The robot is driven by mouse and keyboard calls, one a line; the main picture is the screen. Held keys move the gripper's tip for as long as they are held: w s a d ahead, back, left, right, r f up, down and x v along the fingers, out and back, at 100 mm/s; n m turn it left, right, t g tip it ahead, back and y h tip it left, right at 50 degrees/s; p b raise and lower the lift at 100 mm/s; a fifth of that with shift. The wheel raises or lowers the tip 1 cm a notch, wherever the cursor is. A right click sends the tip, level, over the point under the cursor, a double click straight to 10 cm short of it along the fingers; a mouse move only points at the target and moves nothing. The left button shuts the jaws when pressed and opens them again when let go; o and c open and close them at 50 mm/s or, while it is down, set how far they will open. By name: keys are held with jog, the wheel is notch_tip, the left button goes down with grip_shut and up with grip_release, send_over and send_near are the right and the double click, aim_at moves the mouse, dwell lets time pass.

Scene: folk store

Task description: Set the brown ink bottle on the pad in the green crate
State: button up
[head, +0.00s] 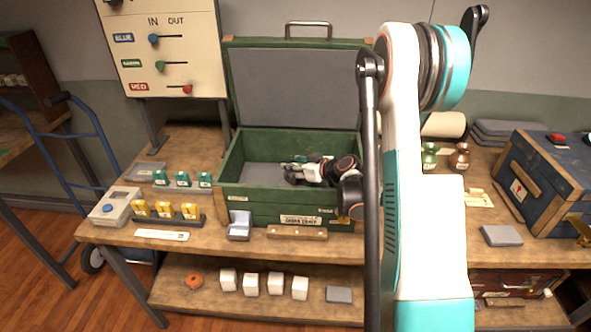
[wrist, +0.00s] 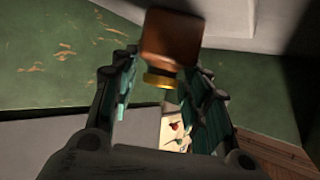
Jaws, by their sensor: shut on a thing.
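The green crate (head: 285,208) stands open on the workbench, its lid (head: 292,84) raised behind it. My gripper (head: 292,172) reaches inside the crate from the right. In the wrist view my gripper (wrist: 158,66) is shut on the brown ink bottle (wrist: 170,38), which has a gold collar and sits between the fingertips. The bottle does not show clearly in the head view. The crate's grey floor (head: 262,175) is partly visible, but I cannot make out a separate pad on it. I cannot tell whether the bottle touches anything below.
A green vessel (head: 430,155) and a brown one (head: 460,156) stand right of my arm. A blue chest (head: 548,183) is at the far right. Yellow items (head: 166,209), a small grey box (head: 239,225) and a wooden strip (head: 297,233) lie around the crate's left and front.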

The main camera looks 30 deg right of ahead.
jog(key=shift+r, duration=0.1)
jog(key=o, duration=1.2)
jog(key=shift+c, duration=0.2)
jog(key=shift+s+r, duration=0.15)
jog(key=shift+s, duration=0.1)
jog(key=p+v, duration=0.2)
jog(key=v, duration=0.5)
